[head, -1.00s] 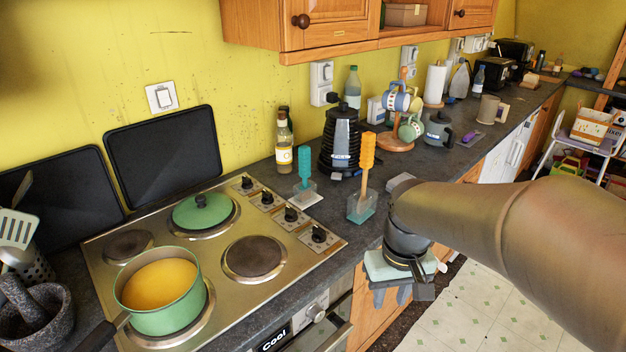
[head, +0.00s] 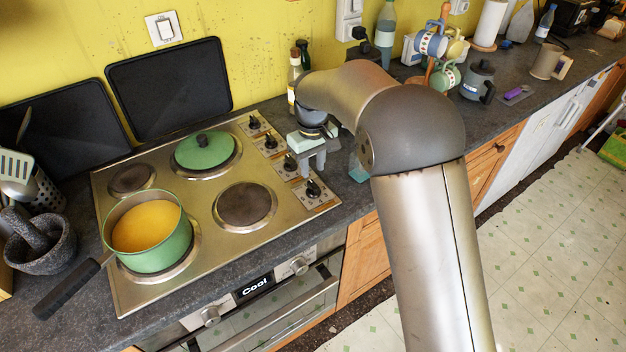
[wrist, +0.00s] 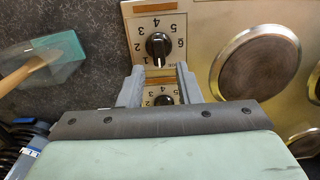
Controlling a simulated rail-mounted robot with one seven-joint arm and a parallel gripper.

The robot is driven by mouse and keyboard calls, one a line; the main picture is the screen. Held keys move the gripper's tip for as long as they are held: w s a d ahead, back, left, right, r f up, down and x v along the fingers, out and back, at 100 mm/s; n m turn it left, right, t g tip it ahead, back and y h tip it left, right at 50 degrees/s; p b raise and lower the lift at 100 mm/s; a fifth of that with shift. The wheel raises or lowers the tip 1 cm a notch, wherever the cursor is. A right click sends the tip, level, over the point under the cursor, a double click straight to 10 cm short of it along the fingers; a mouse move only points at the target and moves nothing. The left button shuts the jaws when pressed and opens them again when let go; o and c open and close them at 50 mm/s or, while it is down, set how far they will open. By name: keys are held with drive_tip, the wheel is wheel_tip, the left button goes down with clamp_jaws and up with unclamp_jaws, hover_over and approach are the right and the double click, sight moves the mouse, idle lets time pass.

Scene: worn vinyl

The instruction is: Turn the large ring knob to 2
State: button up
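Several black knobs on numbered plates line the hob's right side. The front-most knob (head: 312,188) also shows whole in the wrist view (wrist: 158,46), with digits around it; its setting is too small to read surely. Another knob (head: 290,163) behind it shows between my fingers in the wrist view (wrist: 164,99), its lower part hidden by the gripper body. I cannot tell which knob is the large ring's. My gripper (head: 313,170) points down above the front knobs, and it fills the lower wrist view (wrist: 160,76). Its fingers are apart with nothing held.
The front-right plate (head: 245,205) is bare.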

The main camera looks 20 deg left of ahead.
sight(313, 184)
drive_tip(key=shift+d+f+b, duration=0.1)
drive_tip(key=shift+f+b, duration=1.35)
drive_tip(key=shift+f, duration=1.1)
drive_tip(key=shift+f, duration=0.15)
drive_tip(key=shift+w, duration=0.1)
